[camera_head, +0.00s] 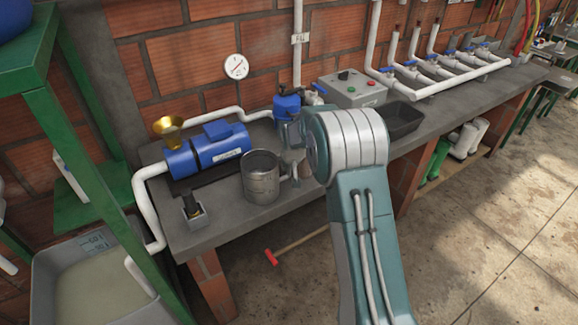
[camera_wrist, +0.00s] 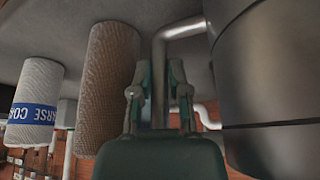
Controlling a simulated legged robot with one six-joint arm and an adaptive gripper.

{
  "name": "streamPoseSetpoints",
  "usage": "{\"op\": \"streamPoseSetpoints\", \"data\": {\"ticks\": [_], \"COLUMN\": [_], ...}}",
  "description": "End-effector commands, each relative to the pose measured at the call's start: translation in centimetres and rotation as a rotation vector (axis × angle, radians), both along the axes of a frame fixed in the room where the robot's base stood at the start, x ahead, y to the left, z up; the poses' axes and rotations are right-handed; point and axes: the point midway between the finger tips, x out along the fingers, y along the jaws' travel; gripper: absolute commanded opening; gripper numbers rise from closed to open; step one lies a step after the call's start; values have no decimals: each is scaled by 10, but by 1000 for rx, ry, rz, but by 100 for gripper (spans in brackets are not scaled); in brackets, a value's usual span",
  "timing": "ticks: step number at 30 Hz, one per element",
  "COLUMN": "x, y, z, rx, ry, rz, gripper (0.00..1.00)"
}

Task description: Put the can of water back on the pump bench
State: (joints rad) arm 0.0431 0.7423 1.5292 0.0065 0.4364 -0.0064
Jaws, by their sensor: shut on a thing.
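The can of water (camera_head: 261,180) is a grey metal can with a side handle. It is upright over the front part of the pump bench (camera_head: 222,225), right of the blue pump (camera_head: 207,150). I cannot tell whether its base touches the bench. My gripper (camera_head: 296,168) is at the can's right side, partly hidden by my arm. In the wrist view my gripper's fingers (camera_wrist: 160,88) are shut around the can's handle (camera_wrist: 160,60), and the can's wall (camera_wrist: 270,90) fills the right side. The water inside cannot be made out.
A brass funnel (camera_head: 167,127) is behind the pump. A small grey box with a black switch (camera_head: 193,207) is left of the can. A control box (camera_head: 352,89), black tray (camera_head: 402,119) and white pipes (camera_head: 462,77) stand farther right. A green frame (camera_head: 95,150) is at left.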

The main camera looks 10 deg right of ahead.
Motion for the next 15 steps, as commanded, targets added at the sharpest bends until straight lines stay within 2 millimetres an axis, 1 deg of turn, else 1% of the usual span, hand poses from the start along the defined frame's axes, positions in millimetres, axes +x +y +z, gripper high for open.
{"op": "streamPoseSetpoints", "data": {"ticks": [5,8,9,15], "x": [0,0,0,0], "y": [1,1,1,1], "z": [1,-1,-1,-1], "rx": [-1,-1,-1,-1], "ry": [-2,-1,-1,-1], "rz": [0,0,0,0], "gripper": [0,0,36,36]}}
